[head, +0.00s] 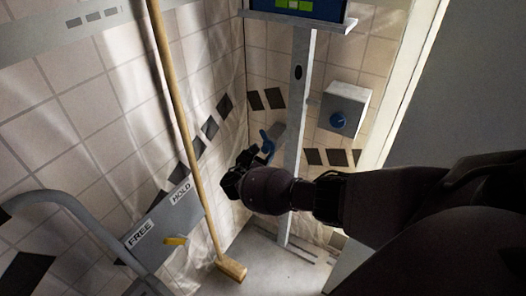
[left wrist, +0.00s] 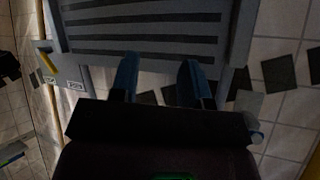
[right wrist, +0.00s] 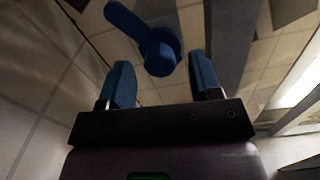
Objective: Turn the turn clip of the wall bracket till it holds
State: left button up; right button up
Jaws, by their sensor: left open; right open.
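A grey wall plate (head: 158,221) carries the labels FREE and HOLD, with a small yellow clip (head: 176,240) at its lower edge. The plate and yellow clip (left wrist: 47,64) also show at the left of the left wrist view. A blue lever with a round hub (head: 266,141) sits beside the grey upright. My right gripper (head: 243,168) is close to this lever. In the right wrist view the lever (right wrist: 158,48) lies ahead of the open, empty fingers, apart from them. My left gripper (left wrist: 158,80) is open and empty, facing a slotted grey panel (left wrist: 145,30); the head view does not show it.
A wooden broom (head: 182,110) leans in front of the wall plate's right end. A grey upright (head: 296,130) stands near the corner. A white box with a blue knob (head: 343,108) is on the right wall. A curved grey tube (head: 85,215) is at lower left.

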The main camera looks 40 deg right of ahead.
jog(key=shift+w+d+f, duration=0.1)
jog(key=shift+w+d, duration=0.15)
jog(key=shift+d, duration=0.45)
pick_arm(q)
jog(key=shift+s+a+f, duration=0.1)
jog(key=shift+f, duration=0.2)
pick_arm(e)
jog(key=shift+w+d, duration=0.1)
jog(key=shift+d, duration=0.05)
jog(key=c, duration=0.9)
pick_arm(q)
jog(key=shift+s, duration=0.1)
pick_arm(e)
jog(key=shift+c, duration=0.2)
